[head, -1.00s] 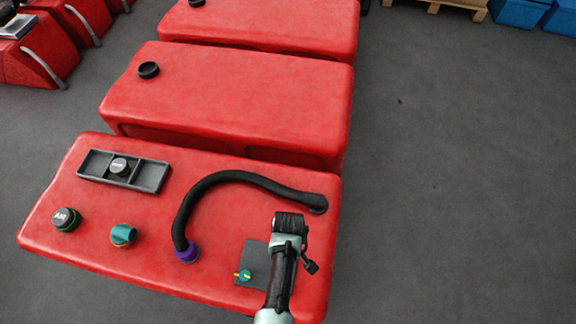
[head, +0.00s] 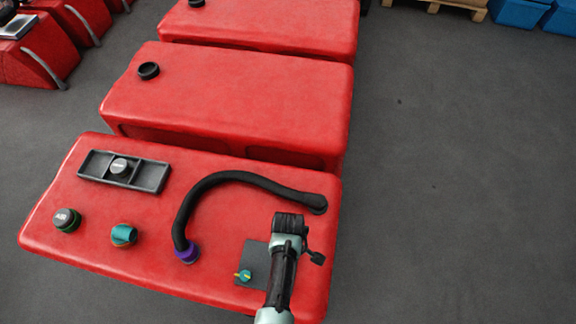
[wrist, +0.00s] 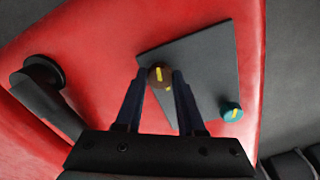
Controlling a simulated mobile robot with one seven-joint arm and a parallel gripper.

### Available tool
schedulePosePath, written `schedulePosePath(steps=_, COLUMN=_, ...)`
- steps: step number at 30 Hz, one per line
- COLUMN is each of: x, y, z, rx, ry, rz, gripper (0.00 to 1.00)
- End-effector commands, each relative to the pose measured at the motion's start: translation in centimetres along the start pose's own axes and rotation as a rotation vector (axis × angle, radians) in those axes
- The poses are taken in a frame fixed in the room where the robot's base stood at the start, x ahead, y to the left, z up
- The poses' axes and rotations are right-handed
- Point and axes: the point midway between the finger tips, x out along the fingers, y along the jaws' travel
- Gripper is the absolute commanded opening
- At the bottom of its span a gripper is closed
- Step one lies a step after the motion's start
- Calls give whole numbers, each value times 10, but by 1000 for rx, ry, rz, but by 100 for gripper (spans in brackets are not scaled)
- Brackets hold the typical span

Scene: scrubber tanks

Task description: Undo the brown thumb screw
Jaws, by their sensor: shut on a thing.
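The brown thumb screw (wrist: 160,76) shows in the wrist view on a dark grey plate (wrist: 205,62), with a yellow mark on its head. My gripper (wrist: 161,80) is shut on it, one finger at each side. In the head view my arm and gripper (head: 289,222) stand over the plate (head: 254,255) and hide the brown screw. A teal thumb screw (wrist: 231,112) with a yellow mark sits on the same plate, to the right of my gripper, and also shows in the head view (head: 244,276).
The plate lies on a red tank (head: 140,250). A black hose (head: 235,176) curves from a purple collar (head: 187,253) to the tank's right side. A teal cap (head: 123,235), a dark cap (head: 67,220) and a black tray (head: 150,178) are further left. Open floor lies right.

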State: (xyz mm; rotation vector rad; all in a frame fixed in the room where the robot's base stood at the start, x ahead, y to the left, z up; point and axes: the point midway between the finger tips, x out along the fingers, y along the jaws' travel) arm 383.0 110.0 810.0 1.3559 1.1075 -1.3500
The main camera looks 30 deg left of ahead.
Motion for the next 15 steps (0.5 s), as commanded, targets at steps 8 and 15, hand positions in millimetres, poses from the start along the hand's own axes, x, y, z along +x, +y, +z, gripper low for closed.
schedulePosePath(steps=8, x=3, y=-4, z=2, rx=1, ry=-5, rz=-8, gripper=69)
schedulePosePath(steps=15, x=2, y=-2, z=1, rx=2, ry=-2, rz=-4, gripper=69)
